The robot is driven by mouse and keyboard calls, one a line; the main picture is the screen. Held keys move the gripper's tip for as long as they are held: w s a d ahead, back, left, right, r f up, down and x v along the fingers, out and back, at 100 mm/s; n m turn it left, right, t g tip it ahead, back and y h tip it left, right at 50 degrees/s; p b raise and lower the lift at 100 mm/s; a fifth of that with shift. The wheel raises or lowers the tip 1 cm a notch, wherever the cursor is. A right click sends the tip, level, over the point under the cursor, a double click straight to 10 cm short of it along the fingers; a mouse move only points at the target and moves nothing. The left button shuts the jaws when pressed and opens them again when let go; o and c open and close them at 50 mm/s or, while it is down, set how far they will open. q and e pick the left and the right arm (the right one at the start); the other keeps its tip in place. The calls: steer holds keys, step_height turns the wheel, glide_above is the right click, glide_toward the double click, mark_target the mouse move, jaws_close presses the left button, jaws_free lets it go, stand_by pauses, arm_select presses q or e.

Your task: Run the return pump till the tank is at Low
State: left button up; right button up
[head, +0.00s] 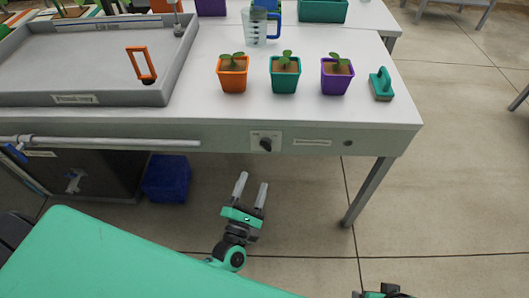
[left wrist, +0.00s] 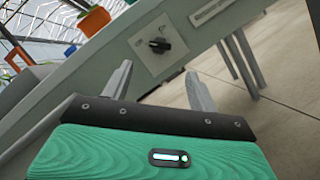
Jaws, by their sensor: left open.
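A black rotary knob (head: 265,144) sits on a pale plate on the front face of the bench; it also shows in the left wrist view (left wrist: 159,46). The plate's lettering is too small to read. My left gripper (head: 254,189) is open and empty, below and in front of the knob, with its fingers pointing up toward the bench front. The knob lies beyond the fingertips and apart from them in the left wrist view. The grey flood tray (head: 96,99) stands on the bench at left, with an orange frame-shaped piece (head: 141,64) in it. My right gripper is not clearly in view.
Orange (head: 232,75), teal (head: 284,75) and purple (head: 336,76) potted seedlings stand on the bench (head: 215,112) above the knob. A teal scrubber (head: 381,84) and a measuring jug (head: 262,27) are near. A pipe (head: 100,143) runs along the front left. A blue crate (head: 166,178) is below.

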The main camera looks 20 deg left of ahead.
mark_target(265, 148)
arm_select(q)
steer(key=x, duration=1.1)
steer(key=shift+w+p, duration=0.15)
steer(key=shift+p, duration=0.2)
arm_select(e)
steer(key=shift+s+x, duration=0.2)
steer(key=shift+x, duration=0.8)
steer(key=shift+s, duration=0.1)
arm_select(q)
steer(key=c, duration=1)
arm_select(e)
steer(key=shift+w+r, duration=0.15)
steer(key=shift+w, duration=0.05)
